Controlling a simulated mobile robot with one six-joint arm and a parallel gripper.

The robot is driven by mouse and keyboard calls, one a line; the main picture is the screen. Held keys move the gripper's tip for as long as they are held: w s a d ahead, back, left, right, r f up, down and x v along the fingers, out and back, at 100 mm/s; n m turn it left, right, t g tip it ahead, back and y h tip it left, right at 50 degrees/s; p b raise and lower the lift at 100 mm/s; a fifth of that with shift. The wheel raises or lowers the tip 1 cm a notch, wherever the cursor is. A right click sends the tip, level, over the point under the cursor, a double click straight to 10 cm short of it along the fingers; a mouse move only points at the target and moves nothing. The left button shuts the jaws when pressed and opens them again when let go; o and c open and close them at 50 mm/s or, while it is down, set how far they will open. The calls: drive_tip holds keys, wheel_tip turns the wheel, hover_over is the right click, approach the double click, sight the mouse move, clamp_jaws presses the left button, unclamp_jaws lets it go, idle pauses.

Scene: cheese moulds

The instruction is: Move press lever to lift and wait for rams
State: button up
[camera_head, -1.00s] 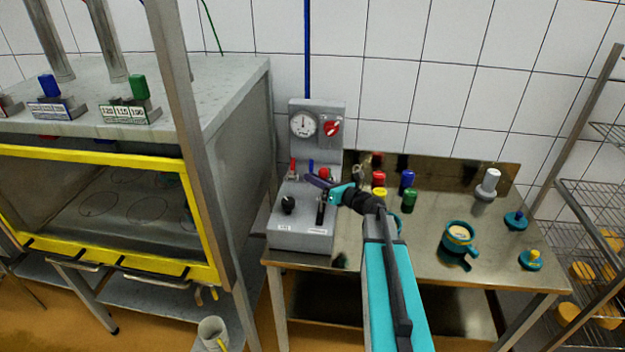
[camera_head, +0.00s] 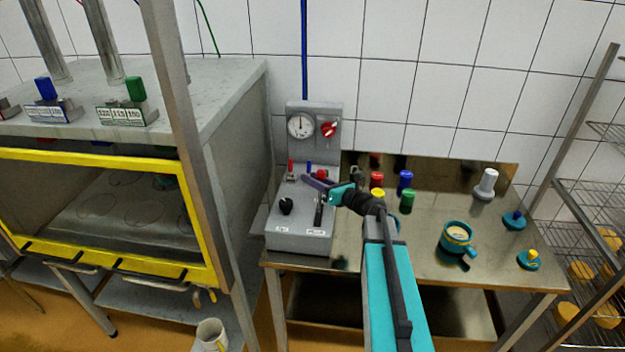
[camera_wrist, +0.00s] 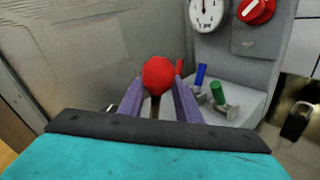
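The grey press control box (camera_head: 300,229) stands on the left end of the metal table. It carries a lever with a red ball knob (camera_head: 321,174), also seen in the wrist view (camera_wrist: 158,75). My gripper (camera_head: 309,179) reaches over the box from the right. In the wrist view, my gripper (camera_wrist: 158,82) has its two purple fingers apart, one on each side of the red ball. The ball fills most of the gap; I cannot tell whether the fingers touch it. The lever's dark stem shows below the ball. The rams inside the yellow-framed press are not clearly visible.
The box has a gauge (camera_head: 300,126), a red rotary knob (camera_head: 328,129) and a black knob (camera_head: 285,206). The press cabinet with its yellow frame (camera_head: 100,157) stands left. Moulds, a teal cup (camera_head: 457,237) and coloured cylinders stand right. A wire rack (camera_head: 590,215) is far right.

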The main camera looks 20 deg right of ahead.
drive_tip(key=b+v, duration=0.4)
drive_tip(key=v, duration=0.9)
drive_tip(key=shift+s+b, duration=0.15)
drive_tip(key=shift+b, duration=0.25)
drive_tip(key=shift+r, duration=0.1)
